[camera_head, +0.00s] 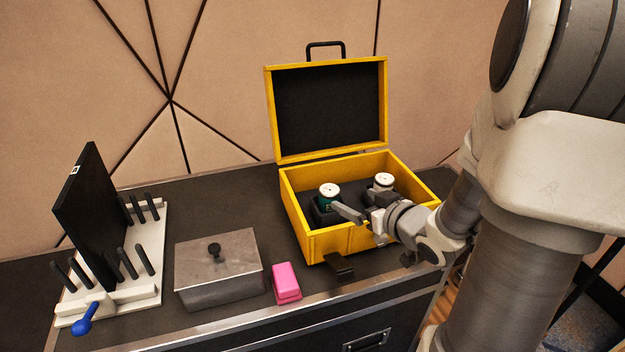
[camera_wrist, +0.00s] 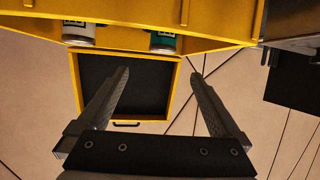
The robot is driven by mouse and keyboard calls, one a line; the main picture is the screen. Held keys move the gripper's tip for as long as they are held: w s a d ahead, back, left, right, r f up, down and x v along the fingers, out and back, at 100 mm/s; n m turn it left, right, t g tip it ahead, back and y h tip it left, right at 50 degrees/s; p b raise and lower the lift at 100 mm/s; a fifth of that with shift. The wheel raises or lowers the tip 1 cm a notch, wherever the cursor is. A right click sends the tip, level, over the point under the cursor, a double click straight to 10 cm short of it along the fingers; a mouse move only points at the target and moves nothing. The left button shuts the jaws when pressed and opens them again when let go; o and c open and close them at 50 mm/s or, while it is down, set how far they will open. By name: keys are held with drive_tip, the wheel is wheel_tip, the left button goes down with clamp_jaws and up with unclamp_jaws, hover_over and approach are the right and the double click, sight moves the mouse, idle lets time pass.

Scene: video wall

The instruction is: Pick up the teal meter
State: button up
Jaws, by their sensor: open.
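The teal meter (camera_head: 326,202) has a round white dial on top and stands in a dark insert in the left part of the open yellow case (camera_head: 318,244). In the wrist view the teal meter (camera_wrist: 163,43) shows at the top, between the finger lines but beyond the tips. A second meter (camera_head: 383,181), pale with a white dial, stands to its right; it also shows in the wrist view (camera_wrist: 79,34). My gripper (camera_head: 357,214) is open and empty over the case, just right of the teal meter. In the wrist view my gripper (camera_wrist: 160,74) has its fingers wide apart.
The case's raised lid (camera_head: 328,108) stands behind. Left of the case are a lidded metal box (camera_head: 215,262), a pink block (camera_head: 286,282) and a white rack (camera_head: 150,245) holding a black panel (camera_head: 88,205). A small black item (camera_head: 340,267) lies before the case.

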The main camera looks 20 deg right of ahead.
sight(332, 192)
drive_tip(key=shift+w+p, duration=0.15)
drive_tip(key=shift+p, duration=0.15)
drive_tip(key=b+x, duration=0.3)
drive_tip(key=x, duration=0.4)
drive_tip(key=shift+a+f, duration=0.1)
drive_tip(key=shift+f, duration=0.15)
drive_tip(key=b+x, duration=0.1)
drive_tip(key=x, duration=0.1)
drive_tip(key=b+x, duration=0.1)
drive_tip(key=x, duration=0.1)
drive_tip(key=shift+w+a+f, duration=0.15)
drive_tip(key=shift+a+f, duration=0.1)
drive_tip(key=shift+f, duration=0.2)
drive_tip(key=shift+w, duration=0.35)
drive_tip(key=shift+c, duration=0.3)
clamp_jaws()
drive_tip(key=shift+r, duration=0.1)
